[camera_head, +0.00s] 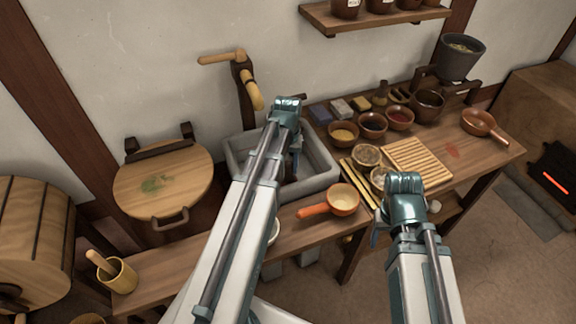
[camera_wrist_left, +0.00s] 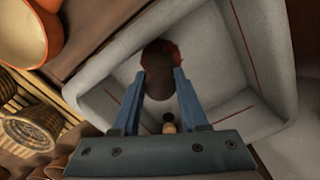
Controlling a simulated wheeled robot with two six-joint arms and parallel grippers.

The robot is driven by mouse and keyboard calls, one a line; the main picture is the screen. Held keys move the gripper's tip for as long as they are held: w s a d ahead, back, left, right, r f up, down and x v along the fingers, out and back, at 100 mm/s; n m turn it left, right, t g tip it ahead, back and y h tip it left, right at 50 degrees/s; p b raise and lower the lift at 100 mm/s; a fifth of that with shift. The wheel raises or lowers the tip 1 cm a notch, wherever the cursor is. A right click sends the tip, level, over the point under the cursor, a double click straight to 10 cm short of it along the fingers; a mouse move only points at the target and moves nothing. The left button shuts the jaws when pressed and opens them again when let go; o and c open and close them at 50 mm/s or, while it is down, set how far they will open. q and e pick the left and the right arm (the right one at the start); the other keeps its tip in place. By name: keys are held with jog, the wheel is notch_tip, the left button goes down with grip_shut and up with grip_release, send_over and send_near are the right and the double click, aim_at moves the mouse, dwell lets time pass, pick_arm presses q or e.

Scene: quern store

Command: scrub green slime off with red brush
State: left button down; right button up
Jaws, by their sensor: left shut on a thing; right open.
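Green slime (camera_head: 155,184) shows as a patch on a round wooden lid (camera_head: 190,172) at the left. My left gripper (camera_head: 296,150) is over the grey stone basin (camera_head: 325,178), to the right of the lid. In the left wrist view the left gripper (camera_wrist_left: 162,76) is shut on the red brush (camera_wrist_left: 157,68), seen as a dark brown rounded body with red at its edge. The brush is inside the basin outline; whether it touches the basin floor I cannot tell. My right gripper (camera_head: 377,232) is open at the table's front.
An orange-handled pan (camera_head: 343,199) stands right of the basin on the wooden table (camera_head: 290,217). Bowls, a slatted board (camera_head: 417,162) and a grey hopper (camera_head: 460,58) fill the right. A crank (camera_head: 245,85) rises behind the basin.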

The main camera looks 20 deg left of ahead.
pick_arm(q)
jog(key=shift+r, duration=0.1)
notch_tip(320, 180, up, 3)
jog(key=p, duration=0.3)
dwell(0.3)
dwell(0.5)
